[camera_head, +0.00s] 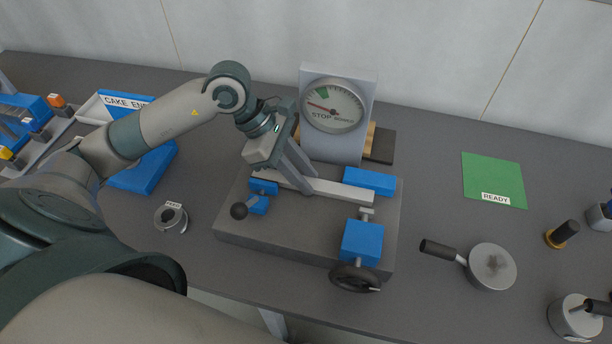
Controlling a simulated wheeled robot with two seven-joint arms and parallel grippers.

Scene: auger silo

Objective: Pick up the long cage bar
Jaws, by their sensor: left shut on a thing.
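The long cage bar (343,190) is a pale grey straight bar. It lies across the top of the grey press base (300,236), between the blue blocks, running from upper left to lower right. My left gripper (303,190) reaches down over the bar from above and is shut on it near its left-middle part. The fingers hide a short piece of the bar. I cannot tell whether the bar touches the blocks beneath or is slightly raised. My right gripper is not in view.
A gauge panel (338,145) stands close behind the bar. A green READY mat (492,180) lies clear at right. A handled pan (491,267) sits right front.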

